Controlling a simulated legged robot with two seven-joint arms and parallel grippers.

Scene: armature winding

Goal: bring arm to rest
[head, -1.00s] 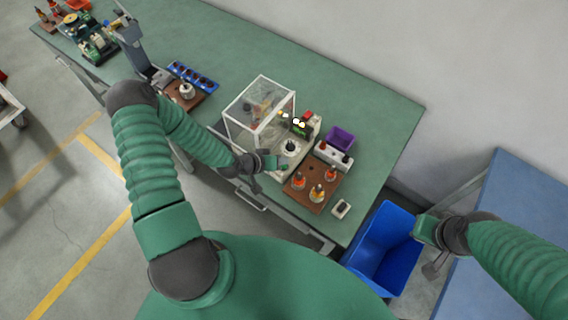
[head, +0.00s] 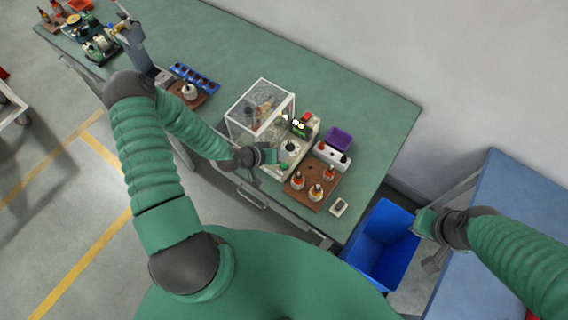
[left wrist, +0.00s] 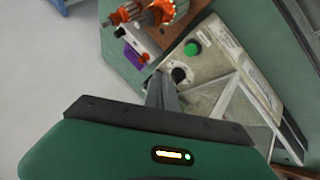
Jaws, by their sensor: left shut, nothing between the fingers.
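My left gripper (head: 272,157) is shut and empty, in front of the white-framed clear box machine (head: 262,108) at the green bench's front edge. In the left wrist view its shut fingers (left wrist: 162,92) point toward the machine's light panel, which has a green button (left wrist: 192,48) and a black knob (left wrist: 179,75). I cannot tell whether the fingertips touch anything. My right gripper (head: 432,241) is at the lower right, beside the blue bin; its finger opening is too unclear to judge.
A brown board (head: 311,184) holds several orange-and-metal armatures. A blue bin (head: 385,243) stands by the green bench (head: 385,110). A blue table (head: 520,190) is at the right.

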